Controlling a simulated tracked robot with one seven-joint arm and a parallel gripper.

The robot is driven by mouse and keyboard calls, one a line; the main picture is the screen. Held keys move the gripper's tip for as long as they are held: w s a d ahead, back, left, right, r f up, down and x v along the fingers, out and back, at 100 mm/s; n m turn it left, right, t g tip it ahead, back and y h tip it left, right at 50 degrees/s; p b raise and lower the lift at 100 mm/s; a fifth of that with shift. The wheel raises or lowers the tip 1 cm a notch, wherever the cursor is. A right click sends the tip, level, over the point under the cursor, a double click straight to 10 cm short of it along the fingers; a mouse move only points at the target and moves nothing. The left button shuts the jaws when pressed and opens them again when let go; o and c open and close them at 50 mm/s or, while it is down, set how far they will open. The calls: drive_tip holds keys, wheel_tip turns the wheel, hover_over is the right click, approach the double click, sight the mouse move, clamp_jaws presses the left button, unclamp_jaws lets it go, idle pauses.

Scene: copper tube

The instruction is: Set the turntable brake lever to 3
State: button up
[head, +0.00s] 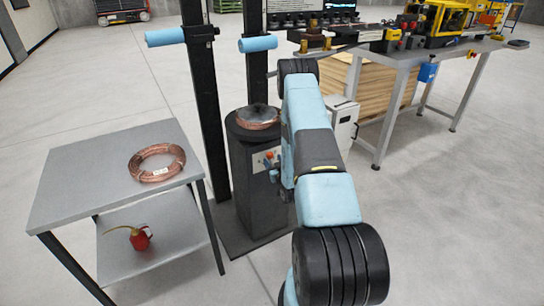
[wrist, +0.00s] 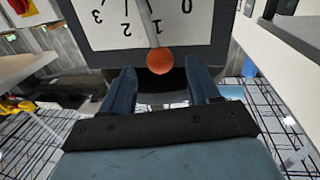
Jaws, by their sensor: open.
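The turntable (head: 258,185) is a dark pedestal with a copper coil on top. In the wrist view the brake lever (wrist: 158,61) is a grey rod with a round orange knob, in front of a white scale plate (wrist: 100,35). The numbers 3, 2, 1 and 0 appear upside down from left to right. I see no contact. In the head view my arm hides most of my gripper.
A grey side table (head: 95,190) at left holds a copper coil (head: 157,162), with a red oil can (head: 140,239) on its lower shelf. A white cabinet (head: 342,125) and a long workbench (head: 400,62) stand at right. Dark upright posts (head: 205,110) rise beside the turntable.

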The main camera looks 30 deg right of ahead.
sight(271, 158)
drive_tip(key=shift+w+d, duration=0.2)
drive_tip(key=shift+w, duration=1.05)
drive_tip(key=shift+w+d, duration=0.15)
drive_tip(key=shift+w, duration=1.1)
